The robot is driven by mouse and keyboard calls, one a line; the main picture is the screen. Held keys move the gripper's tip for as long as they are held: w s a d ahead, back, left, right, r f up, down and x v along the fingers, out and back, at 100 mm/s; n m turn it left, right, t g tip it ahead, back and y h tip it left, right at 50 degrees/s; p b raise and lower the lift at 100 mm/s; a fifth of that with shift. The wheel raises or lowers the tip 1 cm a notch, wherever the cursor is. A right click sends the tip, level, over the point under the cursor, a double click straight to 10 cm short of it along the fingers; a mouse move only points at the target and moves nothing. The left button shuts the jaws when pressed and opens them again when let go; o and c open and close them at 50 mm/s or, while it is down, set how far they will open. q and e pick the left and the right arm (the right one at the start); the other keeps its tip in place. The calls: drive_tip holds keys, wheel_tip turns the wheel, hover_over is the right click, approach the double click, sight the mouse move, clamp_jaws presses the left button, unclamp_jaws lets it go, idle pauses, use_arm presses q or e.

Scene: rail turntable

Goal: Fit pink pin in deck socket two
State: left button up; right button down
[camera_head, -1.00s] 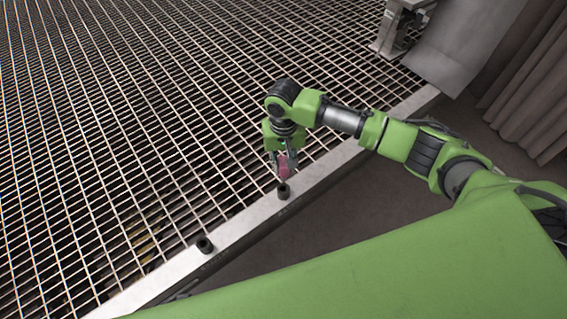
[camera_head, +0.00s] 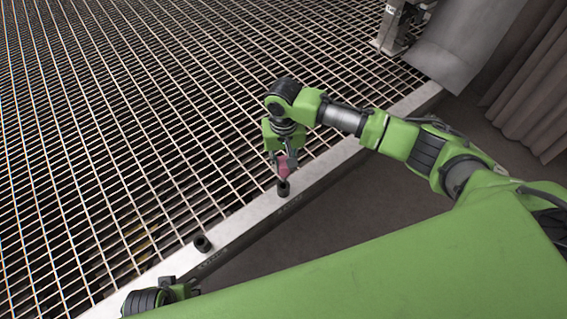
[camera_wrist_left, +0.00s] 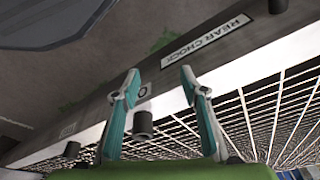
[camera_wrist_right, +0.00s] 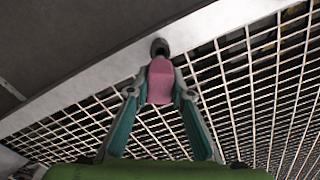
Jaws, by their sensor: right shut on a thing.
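The pink pin (camera_head: 284,167) is held in my right gripper (camera_head: 286,163), which is shut on it. In the right wrist view the pin (camera_wrist_right: 160,80) lies between the fingers, its far end at a dark round socket (camera_wrist_right: 160,47). That socket (camera_head: 283,188) is on the pale deck edge in the head view, just below the pin. Whether the pin's end is inside it I cannot tell. A second dark socket (camera_head: 203,244) stands lower left on the edge. My left gripper (camera_wrist_left: 161,76) is open and empty; a dark socket (camera_wrist_left: 143,123) shows beyond its fingers.
Open metal grating (camera_head: 120,130) fills the deck behind the pale edge strip (camera_head: 240,222). A "REAR CHOCK" label (camera_wrist_left: 207,41) is on the edge's side face. Grey equipment (camera_head: 395,30) stands at the upper right, beside a hanging curtain (camera_head: 530,85).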

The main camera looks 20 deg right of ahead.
drive_tip(key=shift+f+b, duration=0.95)
drive_tip(key=shift+b, duration=0.2)
use_arm(q)
drive_tip(key=w+v, duration=0.1)
drive_tip(key=v, duration=1)
drive_tip(key=shift+w+r+t+b, duration=0.25)
drive_tip(key=shift+t+b, duration=0.05)
drive_tip(key=shift+t, duration=0.1)
use_arm(e)
drive_tip(key=shift+f, duration=0.2)
use_arm(q)
drive_tip(key=shift+a, duration=0.1)
use_arm(e)
drive_tip(key=shift+p, duration=0.7)
use_arm(q)
drive_tip(key=shift+s+x, duration=0.2)
drive_tip(key=shift+x, duration=1.25)
drive_tip(key=shift+s+x, duration=0.15)
drive_tip(key=shift+x, duration=1.25)
drive_tip(key=shift+f, duration=0.2)
